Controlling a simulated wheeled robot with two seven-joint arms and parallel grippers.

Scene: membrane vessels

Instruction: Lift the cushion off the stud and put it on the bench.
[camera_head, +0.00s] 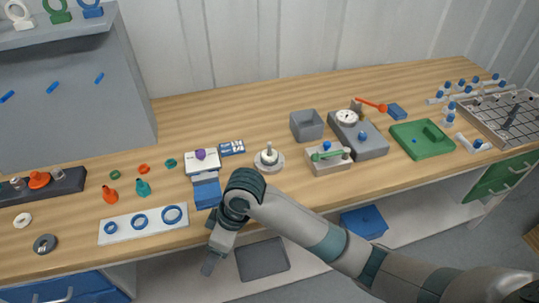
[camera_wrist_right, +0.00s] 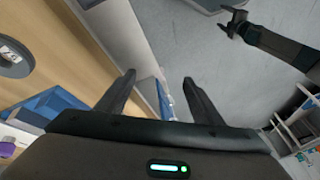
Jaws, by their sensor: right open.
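A pale round piece (camera_head: 269,155) sits around an upright post on a grey disc base on the bench (camera_head: 400,95); I take these for the cushion and stud, but cannot tell them apart clearly. Part of the disc base shows at the left of the right wrist view (camera_wrist_right: 14,58). My right gripper (camera_head: 208,264) is in front of the bench edge, low and left of the stud, pointing down. Its fingers (camera_wrist_right: 160,78) are apart with nothing between them. A dark arm end, likely my left gripper (camera_wrist_right: 235,20), shows over the floor; its jaws are unclear.
A blue block (camera_head: 207,193) and a white box with a purple knob (camera_head: 202,161) stand left of the stud. A grey open bin (camera_head: 306,126) and a grey tray with a green-handled part (camera_head: 329,160) are to its right. Bare bench lies behind the stud.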

